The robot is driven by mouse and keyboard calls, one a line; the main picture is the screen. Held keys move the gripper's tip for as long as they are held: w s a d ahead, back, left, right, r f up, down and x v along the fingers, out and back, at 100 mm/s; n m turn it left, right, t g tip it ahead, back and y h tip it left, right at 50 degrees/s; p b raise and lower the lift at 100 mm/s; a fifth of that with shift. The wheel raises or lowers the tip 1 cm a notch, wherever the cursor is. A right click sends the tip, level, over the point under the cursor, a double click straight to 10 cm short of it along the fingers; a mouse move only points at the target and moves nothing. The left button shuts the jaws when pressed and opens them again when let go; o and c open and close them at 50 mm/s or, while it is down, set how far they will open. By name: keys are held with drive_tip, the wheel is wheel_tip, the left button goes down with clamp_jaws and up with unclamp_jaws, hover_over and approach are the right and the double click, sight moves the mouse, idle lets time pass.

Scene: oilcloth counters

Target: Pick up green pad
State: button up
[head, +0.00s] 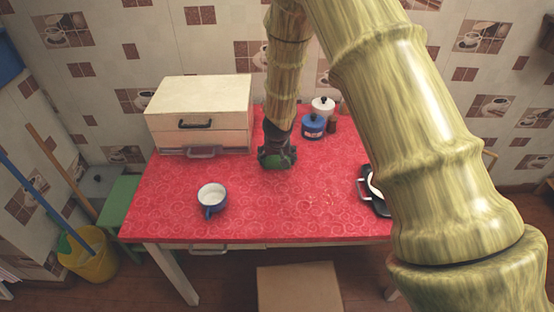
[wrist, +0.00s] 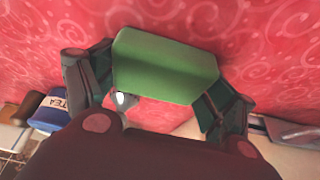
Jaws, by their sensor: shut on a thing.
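The green pad (wrist: 165,66) is held between the two fingers of my gripper (wrist: 158,98), which is shut on it. In the wrist view the pad fills the upper middle, with a finger at each end and the red cloth behind it. In the head view my gripper (head: 277,156) points down over the back middle of the red table. Only a little of the green pad (head: 276,161) shows there, partly hidden by the fingers. I cannot tell whether the pad touches the cloth.
A blue cup (head: 211,198) stands at the table's front left. A cream drawer box (head: 200,100) is at the back left. A blue canister (head: 313,126) and a white canister (head: 323,105) stand behind right. The red table (head: 290,213) is clear in front.

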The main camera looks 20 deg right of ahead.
sight(277, 157)
drive_tip(key=shift+r, duration=0.1)
drive_tip(key=shift+r, duration=1.7)
drive_tip(key=s+a+b, duration=0.1)
drive_tip(key=s+a, duration=0.1)
drive_tip(key=s, duration=0.2)
drive_tip(key=s+a+r+b, duration=0.1)
drive_tip(key=s+a, duration=0.2)
drive_tip(key=s, duration=0.2)
drive_tip(key=s+a+b, duration=0.1)
drive_tip(key=s+a, duration=0.2)
drive_tip(key=s, duration=0.1)
drive_tip(key=shift+s+a+r, duration=0.2)
drive_tip(key=shift+s, duration=0.15)
